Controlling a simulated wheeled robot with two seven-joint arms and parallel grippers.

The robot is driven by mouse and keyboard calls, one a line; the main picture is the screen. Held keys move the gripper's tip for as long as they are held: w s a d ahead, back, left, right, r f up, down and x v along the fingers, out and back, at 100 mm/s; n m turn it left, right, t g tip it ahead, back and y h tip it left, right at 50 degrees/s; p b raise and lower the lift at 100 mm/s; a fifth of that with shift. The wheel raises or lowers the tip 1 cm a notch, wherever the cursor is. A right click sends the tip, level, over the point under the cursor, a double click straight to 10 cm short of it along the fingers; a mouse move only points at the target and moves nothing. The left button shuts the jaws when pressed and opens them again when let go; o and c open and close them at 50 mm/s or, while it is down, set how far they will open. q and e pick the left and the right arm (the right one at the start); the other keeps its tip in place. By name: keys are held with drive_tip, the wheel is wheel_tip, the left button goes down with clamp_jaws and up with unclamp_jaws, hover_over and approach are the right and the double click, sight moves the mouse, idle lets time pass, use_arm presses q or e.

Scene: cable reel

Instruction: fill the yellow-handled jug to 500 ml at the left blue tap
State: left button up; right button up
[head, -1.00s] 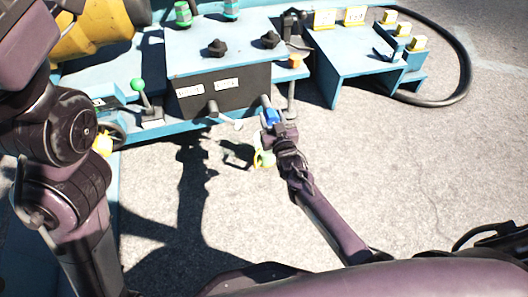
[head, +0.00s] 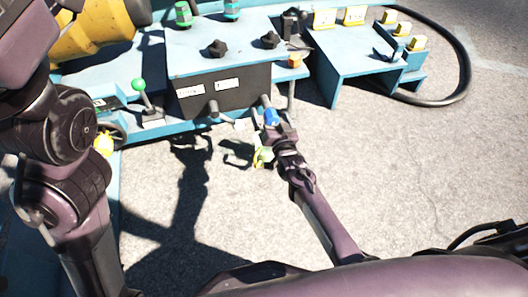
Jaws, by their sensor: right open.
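A dark pipe spout (head: 213,107) sticks out at the left of the dark front panel, with a pale lever beside it. A second spout (head: 266,101) at the right has a blue part (head: 271,117) at its end. My right gripper (head: 273,131) is open at that blue part; I cannot tell whether it touches. A small yellow-green piece (head: 262,157) shows just below the gripper, perhaps the jug's handle. The jug's body and its 500 ml mark cannot be made out. My left arm fills the left side, and its gripper is out of view.
The blue bench (head: 215,55) carries two black knobs and a green-balled lever (head: 138,86). A yellow piece (head: 104,144) shows beside my left arm. A blue stand (head: 352,54) with yellow blocks and a black hose (head: 464,60) is at right. The concrete floor (head: 400,180) is clear.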

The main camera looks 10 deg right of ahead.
drive_tip(key=shift+s, duration=0.1)
drive_tip(key=shift+s+r+p, duration=0.1)
drive_tip(key=shift+s+p, duration=0.85)
drive_tip(key=shift+s+d+p, duration=0.1)
drive_tip(key=shift+s+p, duration=0.8)
drive_tip(key=shift+s, duration=1.1)
